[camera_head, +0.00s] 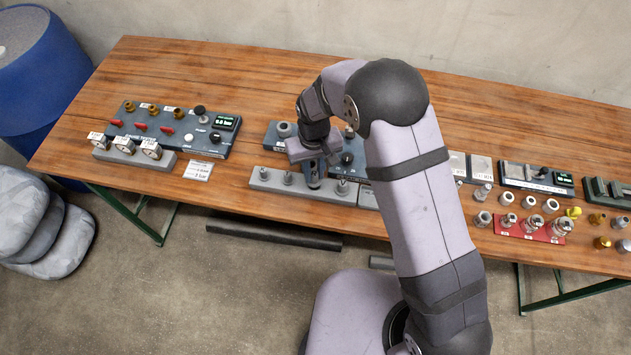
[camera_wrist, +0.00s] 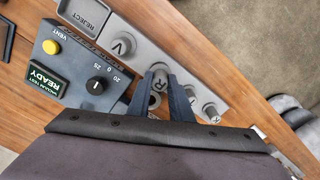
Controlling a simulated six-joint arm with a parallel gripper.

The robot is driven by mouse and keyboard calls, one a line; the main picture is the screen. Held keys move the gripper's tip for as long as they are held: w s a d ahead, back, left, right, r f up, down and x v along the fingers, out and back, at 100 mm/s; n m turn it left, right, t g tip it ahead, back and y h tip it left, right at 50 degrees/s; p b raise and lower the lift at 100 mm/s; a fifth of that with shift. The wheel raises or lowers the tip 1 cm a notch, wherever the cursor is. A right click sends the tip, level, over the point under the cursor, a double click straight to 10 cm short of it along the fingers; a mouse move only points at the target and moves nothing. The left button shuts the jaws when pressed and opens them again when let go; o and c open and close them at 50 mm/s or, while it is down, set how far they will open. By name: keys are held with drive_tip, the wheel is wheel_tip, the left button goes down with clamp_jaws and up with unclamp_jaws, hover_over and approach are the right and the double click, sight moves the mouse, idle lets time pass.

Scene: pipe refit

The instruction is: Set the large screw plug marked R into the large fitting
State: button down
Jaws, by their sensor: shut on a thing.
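The large screw plug marked R (camera_wrist: 159,83) is a grey round-headed part with its letter visible in the wrist view. My gripper (camera_wrist: 160,82) is shut on it, one dark finger on each side. In the head view my gripper (camera_head: 313,181) points down over the grey plug rack (camera_head: 354,196), in line with its row of plugs. I cannot tell whether the plug is seated in the rack or slightly raised. A large grey round fitting (camera_head: 284,129) stands at the left end of the dark test block behind the rack. My arm hides part of that block.
A plug marked V (camera_wrist: 122,45) and two other plugs stand close to my gripper on the rack. The test block carries a dial (camera_wrist: 96,86), a yellow vent button (camera_wrist: 51,46) and a READY display (camera_wrist: 45,80). A REJECT tray (camera_wrist: 88,14) lies beyond the V plug.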

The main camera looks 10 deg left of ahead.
drive_tip(key=shift+r, duration=0.35)
drive_tip(key=shift+r+p, duration=1.05)
drive_tip(key=shift+r, duration=0.15)
drive_tip(key=shift+w+a, duration=0.15)
drive_tip(key=shift+w, duration=0.25)
drive_tip(key=w+a+r, duration=0.1)
drive_tip(key=w+r, duration=0.1)
drive_tip(key=w, duration=0.5)
drive_tip(key=w+a+r, duration=0.1)
drive_tip(key=w+r, duration=0.1)
drive_tip(key=w, duration=0.6)
drive_tip(key=shift+w, duration=0.1)
